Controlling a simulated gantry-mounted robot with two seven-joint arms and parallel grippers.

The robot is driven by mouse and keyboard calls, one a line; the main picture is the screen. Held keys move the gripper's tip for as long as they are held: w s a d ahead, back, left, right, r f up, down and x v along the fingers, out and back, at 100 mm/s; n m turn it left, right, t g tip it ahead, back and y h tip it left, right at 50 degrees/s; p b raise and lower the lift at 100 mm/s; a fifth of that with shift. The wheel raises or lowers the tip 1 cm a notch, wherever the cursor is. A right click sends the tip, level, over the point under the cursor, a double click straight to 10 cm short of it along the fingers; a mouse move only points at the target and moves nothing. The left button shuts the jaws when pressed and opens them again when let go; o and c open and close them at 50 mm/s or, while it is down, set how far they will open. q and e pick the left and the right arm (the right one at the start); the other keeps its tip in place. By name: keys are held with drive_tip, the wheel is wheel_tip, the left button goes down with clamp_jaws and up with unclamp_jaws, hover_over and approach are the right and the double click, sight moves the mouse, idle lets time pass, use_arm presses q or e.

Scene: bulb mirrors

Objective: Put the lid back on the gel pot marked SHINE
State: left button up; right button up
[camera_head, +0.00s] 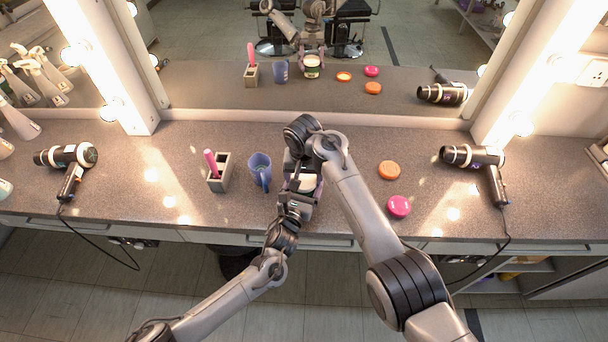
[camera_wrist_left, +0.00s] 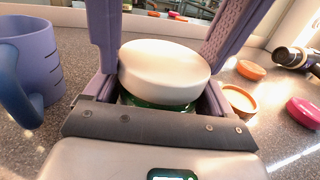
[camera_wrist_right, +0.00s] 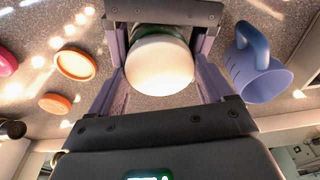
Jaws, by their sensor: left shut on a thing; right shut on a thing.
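A green pot (camera_wrist_left: 150,103) stands upright between the fingers of my left gripper (camera_wrist_left: 150,98), which is shut on it. A round white lid (camera_wrist_left: 165,68) covers its top. My right gripper (camera_wrist_right: 160,72) comes from the far side, its purple fingers on both sides of the white lid (camera_wrist_right: 160,68), and is shut on it. The lid looks against the pot's top; I cannot tell whether it is fully seated. In the head view the white top (camera_head: 303,183) shows between both grippers. No marking is readable.
A blue mug (camera_head: 260,171) and a grey holder with a pink handle (camera_head: 219,175) stand left. An orange disc (camera_head: 389,170) and a pink disc (camera_head: 399,206) lie right. An orange-rimmed, pale-centred round piece (camera_wrist_right: 75,64) lies nearby. Hair dryers (camera_head: 72,160) (camera_head: 476,158) lie further out. A mirror stands behind.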

drive_tip(key=shift+s+d+f, duration=0.15)
drive_tip(key=shift+f, duration=0.6)
drive_tip(key=shift+r, duration=0.1)
drive_tip(key=shift+s+r, duration=0.15)
drive_tip(key=shift+r, duration=0.05)
drive_tip(key=shift+r, duration=0.3)
idle(0.8)
